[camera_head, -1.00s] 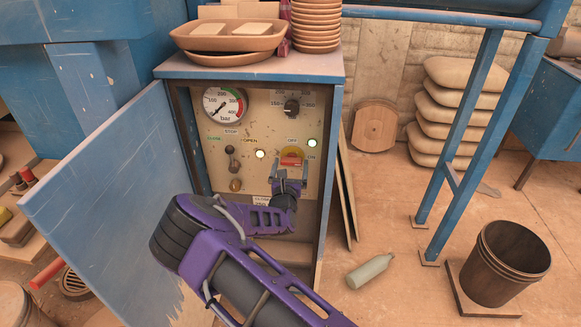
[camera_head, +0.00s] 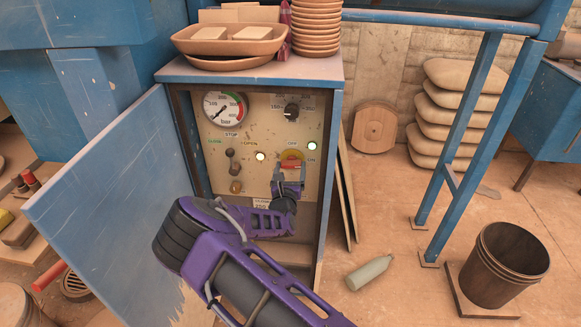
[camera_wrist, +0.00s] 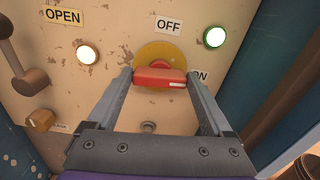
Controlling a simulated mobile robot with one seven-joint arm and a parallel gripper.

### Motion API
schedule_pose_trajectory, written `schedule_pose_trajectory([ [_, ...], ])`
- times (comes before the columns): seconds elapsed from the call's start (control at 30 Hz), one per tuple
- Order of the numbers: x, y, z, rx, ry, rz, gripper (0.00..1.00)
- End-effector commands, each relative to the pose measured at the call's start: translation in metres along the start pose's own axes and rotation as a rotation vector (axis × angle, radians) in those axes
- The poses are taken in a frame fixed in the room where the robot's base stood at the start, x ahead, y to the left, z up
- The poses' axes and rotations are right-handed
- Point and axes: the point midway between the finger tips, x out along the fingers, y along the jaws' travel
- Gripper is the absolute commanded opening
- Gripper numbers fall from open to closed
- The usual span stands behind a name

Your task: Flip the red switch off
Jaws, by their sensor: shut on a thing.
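The red switch (camera_head: 291,163) is a rotary handle on a yellow round plate, on the beige panel inside the open cabinet. In the wrist view the red switch (camera_wrist: 160,79) lies about level, its white-marked end to the right by the partly hidden ON label (camera_wrist: 199,76). The OFF label (camera_wrist: 169,24) is above it. My gripper (camera_head: 289,169) is at the panel. In the wrist view my gripper (camera_wrist: 160,77) has one finger at each end of the handle, shut on it. A lamp (camera_wrist: 215,37) at upper right glows greenish white.
Other panel controls are a gauge (camera_head: 224,107), a black knob (camera_head: 292,111), a dark lever (camera_head: 233,160) and a lit lamp (camera_head: 260,156) by OPEN. The blue cabinet door (camera_head: 110,195) stands open at left. A bottle (camera_head: 369,273) and a bucket (camera_head: 505,265) are on the floor at right.

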Motion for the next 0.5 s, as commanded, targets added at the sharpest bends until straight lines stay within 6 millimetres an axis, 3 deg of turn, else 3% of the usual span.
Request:
schedule_pose_trajectory([
  [0.5,-0.0005,0.0015,0.0018,-0.45,0.0,0.001,0.29],
])
